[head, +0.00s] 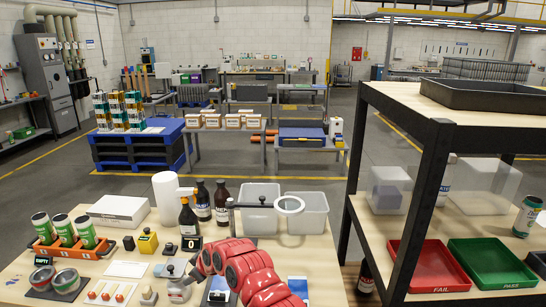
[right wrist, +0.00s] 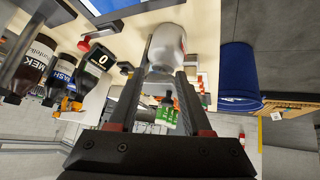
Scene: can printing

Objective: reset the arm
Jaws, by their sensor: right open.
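My right arm (head: 245,268) is red and reaches in from the bottom of the head view over the bench, bent toward the left. Its gripper is mostly hidden in the head view. In the right wrist view my right gripper (right wrist: 166,74) is open, with its two dark fingers apart. A whitish bottle-like container (right wrist: 167,45) shows at the fingertips; I cannot tell whether they touch it. My left gripper is not in view.
The bench holds dark bottles (head: 189,218), clear bins (head: 306,212), a ring-shaped lamp (head: 289,204), an orange can rack (head: 68,249) and a white box (head: 118,210). A black-framed shelf (head: 437,160) with red (head: 430,267) and green (head: 490,264) trays stands at the right.

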